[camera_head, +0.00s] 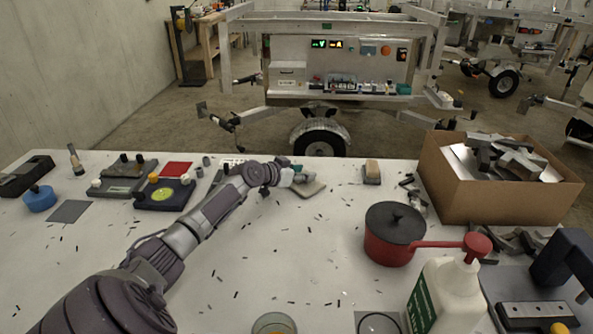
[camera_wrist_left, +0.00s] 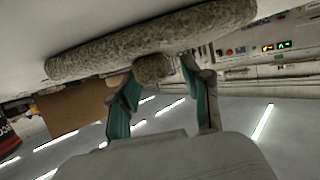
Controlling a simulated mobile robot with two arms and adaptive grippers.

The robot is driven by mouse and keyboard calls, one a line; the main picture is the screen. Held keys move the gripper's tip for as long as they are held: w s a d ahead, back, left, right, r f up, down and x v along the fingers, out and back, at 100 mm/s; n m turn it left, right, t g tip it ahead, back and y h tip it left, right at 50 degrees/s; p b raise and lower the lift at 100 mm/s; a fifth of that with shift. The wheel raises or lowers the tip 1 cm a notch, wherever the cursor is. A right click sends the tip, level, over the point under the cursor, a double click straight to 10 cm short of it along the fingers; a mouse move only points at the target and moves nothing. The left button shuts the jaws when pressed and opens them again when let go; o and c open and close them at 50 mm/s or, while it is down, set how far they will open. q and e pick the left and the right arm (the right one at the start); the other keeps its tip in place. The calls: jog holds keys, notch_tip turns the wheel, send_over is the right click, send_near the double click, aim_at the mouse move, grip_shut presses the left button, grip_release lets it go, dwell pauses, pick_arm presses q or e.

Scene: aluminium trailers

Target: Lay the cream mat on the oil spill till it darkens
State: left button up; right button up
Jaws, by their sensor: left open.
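The cream mat (camera_head: 312,189) looks grey-beige and lies on the white table beyond the middle, partly hidden by my left gripper (camera_head: 297,176). In the left wrist view, the mat (camera_wrist_left: 150,40) shows edge-on as a long, speckled slab with a small lump (camera_wrist_left: 153,68) of the same material. My left gripper (camera_wrist_left: 163,88) is open there, with its teal-padded fingers on either side of the lump; I cannot tell whether they touch it. I cannot make out the oil spill, and what is under the mat is hidden. My right gripper is not in view.
A red pot (camera_head: 387,250) with a dark lid stands right of the mat. A pump bottle (camera_head: 446,298) is at the front right, and a cardboard box (camera_head: 490,190) of metal parts behind it. A brush-like block (camera_head: 371,172) lies nearby. Dark shavings litter the otherwise clear middle.

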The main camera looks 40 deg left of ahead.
pick_arm(q)
jog(key=shift+s+r, duration=0.1)
jog(key=shift+s, duration=0.15)
jog(key=v, duration=1.1)
jog(key=shift+s+r, duration=0.2)
